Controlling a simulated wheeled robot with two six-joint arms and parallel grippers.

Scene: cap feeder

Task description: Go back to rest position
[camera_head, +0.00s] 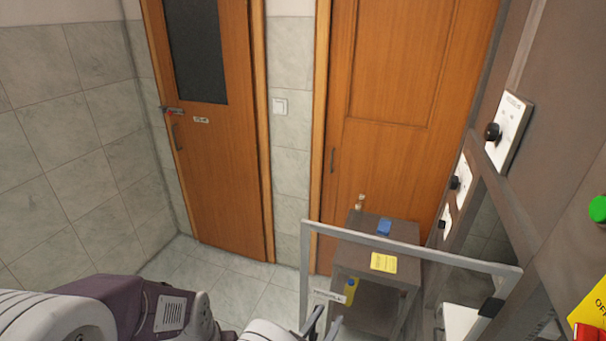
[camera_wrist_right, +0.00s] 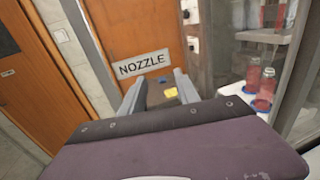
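My right gripper (camera_head: 326,319) shows at the bottom edge of the head view, just in front of the grey framed panel. In the right wrist view its two fingers (camera_wrist_right: 161,82) stand apart with nothing between them, so it is open and empty. My left gripper is not in view.
A grey framed panel (camera_head: 420,255) stands in front of a small grey table (camera_head: 349,257) with a blue item (camera_head: 384,227) and a yellow note (camera_head: 383,262). A machine with knobs (camera_head: 493,132) fills the right. Wooden doors (camera_head: 222,150) stand behind. Reddish bottles (camera_wrist_right: 266,88) stand at right in the wrist view.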

